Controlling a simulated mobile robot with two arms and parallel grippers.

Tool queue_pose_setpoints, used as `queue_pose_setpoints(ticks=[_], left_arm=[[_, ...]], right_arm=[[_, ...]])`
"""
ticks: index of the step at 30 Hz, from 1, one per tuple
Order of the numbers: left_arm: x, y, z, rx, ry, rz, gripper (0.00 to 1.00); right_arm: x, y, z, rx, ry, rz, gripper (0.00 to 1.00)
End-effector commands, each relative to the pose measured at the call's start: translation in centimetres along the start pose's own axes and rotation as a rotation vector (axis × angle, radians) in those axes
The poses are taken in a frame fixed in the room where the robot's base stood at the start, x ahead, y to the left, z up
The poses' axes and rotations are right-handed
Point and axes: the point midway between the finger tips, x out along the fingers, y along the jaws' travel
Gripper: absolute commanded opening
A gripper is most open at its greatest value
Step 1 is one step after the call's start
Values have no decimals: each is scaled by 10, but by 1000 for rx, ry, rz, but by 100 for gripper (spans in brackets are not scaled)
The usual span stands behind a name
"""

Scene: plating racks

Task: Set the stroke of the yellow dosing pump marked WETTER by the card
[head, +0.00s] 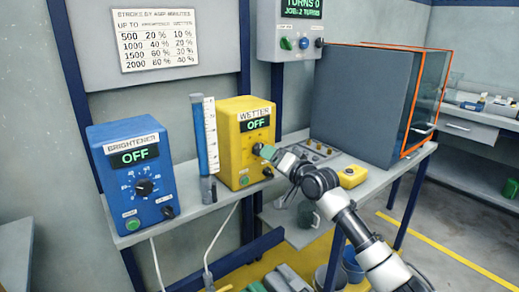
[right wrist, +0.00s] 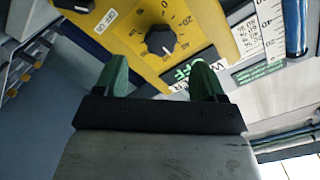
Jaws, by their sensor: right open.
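The yellow dosing pump marked WETTER (head: 228,152) stands on the bench, and its display reads OFF. Its black stroke knob (right wrist: 160,40) sits in a numbered scale in the right wrist view. The card (head: 158,40) on the wall board lists stroke percentages in two columns, with rows from 500 to 2000. My left gripper is not in view.
A blue BRIGHTENER pump (head: 118,195), display OFF, stands left. A measuring tube (head: 200,135) with a white scale stands between the pumps. A grey box (head: 290,38) above reads TURNS 0, JOB: 2 TURNS. A large grey cabinet (head: 362,95) with an orange-edged front stands right.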

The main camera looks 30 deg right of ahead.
Motion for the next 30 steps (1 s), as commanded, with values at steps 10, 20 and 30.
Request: queue_pose_setpoints(ticks=[10,20,30], left_arm=[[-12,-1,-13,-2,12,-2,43],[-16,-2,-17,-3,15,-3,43],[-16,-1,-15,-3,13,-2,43]], right_arm=[[56,-1,0,0,2,-2,70],[65,-1,0,-2,0,-2,70],[64,-1,0,-2,1,-1,34]])
